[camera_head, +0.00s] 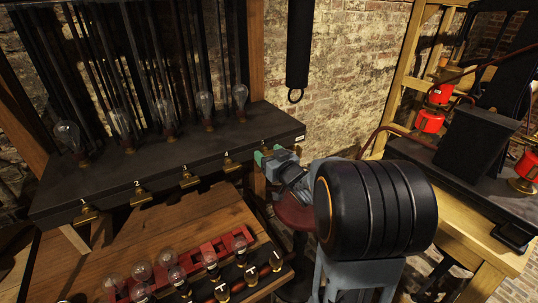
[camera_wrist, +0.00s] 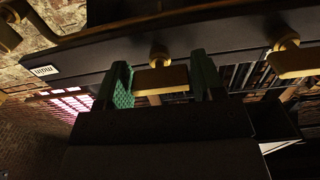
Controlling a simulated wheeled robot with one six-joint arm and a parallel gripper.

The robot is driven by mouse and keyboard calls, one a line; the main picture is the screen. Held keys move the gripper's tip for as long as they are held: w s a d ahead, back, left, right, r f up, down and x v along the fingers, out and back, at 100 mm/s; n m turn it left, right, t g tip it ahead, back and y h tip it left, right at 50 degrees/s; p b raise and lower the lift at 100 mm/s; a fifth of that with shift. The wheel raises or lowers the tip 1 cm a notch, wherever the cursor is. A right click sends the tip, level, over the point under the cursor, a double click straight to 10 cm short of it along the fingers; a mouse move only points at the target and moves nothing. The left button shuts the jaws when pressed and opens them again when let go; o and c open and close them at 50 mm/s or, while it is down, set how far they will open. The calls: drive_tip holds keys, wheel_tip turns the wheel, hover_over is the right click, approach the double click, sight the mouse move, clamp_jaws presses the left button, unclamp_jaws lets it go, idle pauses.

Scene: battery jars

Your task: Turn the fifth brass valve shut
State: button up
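Brass valves line the front edge of the dark shelf (camera_head: 150,172) in the head view, such as the leftmost valve (camera_head: 87,214) and the fourth valve (camera_head: 230,164). My gripper (camera_head: 268,155), with green fingers, is at the shelf's right end and hides the fifth valve there. In the wrist view, the fifth valve (camera_wrist: 161,79) shows its flat handle between the two fingers of my gripper (camera_wrist: 161,86), one on each side. The gripper looks open around the handle; I cannot tell whether the fingers touch it. The fourth valve (camera_wrist: 290,60) is to the right there.
Glass bulbs (camera_head: 165,110) stand on the shelf. Below, a wooden table (camera_head: 195,215) carries a red rack (camera_head: 200,255) of bulbs. A red stool (camera_head: 295,212) is under my arm. A wooden bench (camera_head: 470,235) with red-and-brass equipment stands right.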

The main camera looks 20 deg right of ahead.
drive_tip(key=o, duration=0.3)
drive_tip(key=shift+s+d+b, duration=0.25)
drive_tip(key=shift+s+b, duration=0.9)
drive_tip(key=shift+s, duration=1.15)
drive_tip(key=shift+s+d+b, duration=0.25)
drive_tip(key=shift+s+b, duration=0.95)
drive_tip(key=shift+s, duration=1.1)
drive_tip(key=shift+s+d+b, duration=0.25)
drive_tip(key=shift+s+b, duration=0.9)
drive_tip(key=shift+s, duration=1.15)
